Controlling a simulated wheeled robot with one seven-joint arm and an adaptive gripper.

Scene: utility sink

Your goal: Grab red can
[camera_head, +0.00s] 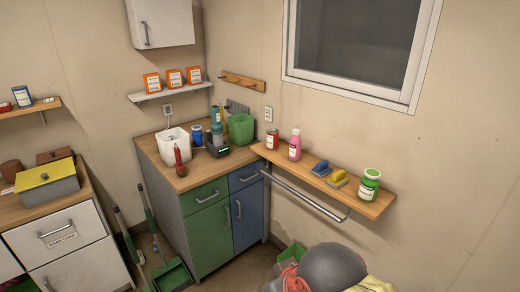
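A small red can (272,139) with a pale label stands upright at the left end of the wooden wall shelf (318,187), near the corner of the room. A pink bottle (295,145) stands just to its right. I see no part of my gripper in this view, so its place relative to the can does not show.
Blue and yellow brushes (328,172) and a green-lidded jar (369,185) share the shelf. A metal rail (305,196) runs below it. The cabinet (207,212) at left holds bottles and containers. A grey rounded shape (333,267) fills the bottom foreground beside cloths.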

